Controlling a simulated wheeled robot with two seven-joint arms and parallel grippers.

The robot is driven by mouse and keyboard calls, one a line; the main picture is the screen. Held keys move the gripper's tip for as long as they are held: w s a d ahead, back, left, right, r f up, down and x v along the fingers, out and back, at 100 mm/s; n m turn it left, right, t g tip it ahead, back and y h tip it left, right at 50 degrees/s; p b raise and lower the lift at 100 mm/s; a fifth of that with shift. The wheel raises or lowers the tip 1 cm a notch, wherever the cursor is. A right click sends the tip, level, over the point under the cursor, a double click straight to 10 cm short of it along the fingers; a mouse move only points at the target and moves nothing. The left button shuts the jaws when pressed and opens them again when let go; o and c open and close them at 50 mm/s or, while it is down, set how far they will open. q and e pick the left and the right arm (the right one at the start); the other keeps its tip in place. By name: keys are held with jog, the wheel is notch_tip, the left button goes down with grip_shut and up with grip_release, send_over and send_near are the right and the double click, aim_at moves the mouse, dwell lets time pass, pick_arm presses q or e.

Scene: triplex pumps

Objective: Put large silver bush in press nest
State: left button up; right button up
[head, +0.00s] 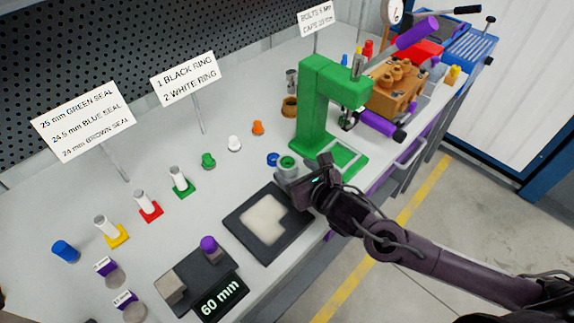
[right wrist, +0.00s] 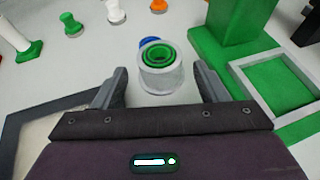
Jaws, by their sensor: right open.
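The large silver bush (right wrist: 160,80) stands upright on the table, a short pale metal cylinder with a green ring inside its top. It also shows in the head view (head: 287,172), partly hidden by my right gripper (head: 301,185). In the right wrist view the open fingers (right wrist: 160,88) stand on either side of the bush, with gaps on both sides; they do not visibly grip it. The green press (head: 325,90) stands just beyond, to the right. The square green framed recess at its base (head: 346,156), which looks like the press nest, appears empty. My left gripper is out of view.
A blue cap (head: 273,159) sits just behind the bush. A dark tray with a pale recess (head: 265,219) lies in front and left of it. A 60 mm gauge block (head: 216,297) and several coloured seals stand further left. An orange pump block (head: 395,88) stands behind the press.

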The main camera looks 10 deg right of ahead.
jog(key=shift+x, duration=1.05)
jog(key=shift+w+f, duration=0.1)
jog(key=shift+w, duration=0.05)
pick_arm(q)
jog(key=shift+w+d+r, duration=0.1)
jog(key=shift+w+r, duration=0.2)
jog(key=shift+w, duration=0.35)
pick_arm(e)
jog(key=c, duration=1.2)
jog(key=shift+c, duration=0.2)
